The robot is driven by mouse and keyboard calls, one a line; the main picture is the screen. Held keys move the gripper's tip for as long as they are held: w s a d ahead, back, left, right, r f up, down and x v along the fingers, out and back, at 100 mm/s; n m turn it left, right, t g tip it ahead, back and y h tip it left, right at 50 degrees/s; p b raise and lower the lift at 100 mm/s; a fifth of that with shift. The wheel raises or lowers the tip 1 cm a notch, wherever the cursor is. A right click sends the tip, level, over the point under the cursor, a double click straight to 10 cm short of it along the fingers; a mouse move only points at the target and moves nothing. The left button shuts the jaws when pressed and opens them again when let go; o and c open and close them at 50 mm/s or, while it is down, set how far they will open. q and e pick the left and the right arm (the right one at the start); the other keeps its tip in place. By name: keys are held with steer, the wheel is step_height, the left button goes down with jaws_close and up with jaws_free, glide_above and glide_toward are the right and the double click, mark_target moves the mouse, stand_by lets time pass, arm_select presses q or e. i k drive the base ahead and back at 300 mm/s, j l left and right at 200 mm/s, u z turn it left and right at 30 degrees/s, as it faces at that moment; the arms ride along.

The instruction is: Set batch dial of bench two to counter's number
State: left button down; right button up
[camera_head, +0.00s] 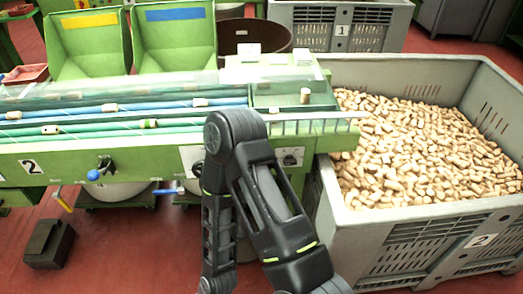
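Bench two is the green sorting bench (60,170), with a "2" plate (32,166) on its front. A dark round dial on a pale plate (291,157) sits at the right of the bench front, just right of my arm. Another control with a blue knob (95,174) is further left. A small white box (249,50), possibly the counter, stands on the bench's far side; no number is readable. One of my dark arms rises from the bottom, bent in front of the bench, and partly covers a white plate (190,162). No gripper fingers are visible.
A grey crate (400,216) full of corks stands at the right, close to the bench end. A blue-handled lever (166,191) and a yellow-and-blue lever (62,198) stick out below the bench front. A dark pedal box (49,243) stands on the red floor.

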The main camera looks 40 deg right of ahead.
mark_target(289, 159)
steer(key=z, duration=1.8)
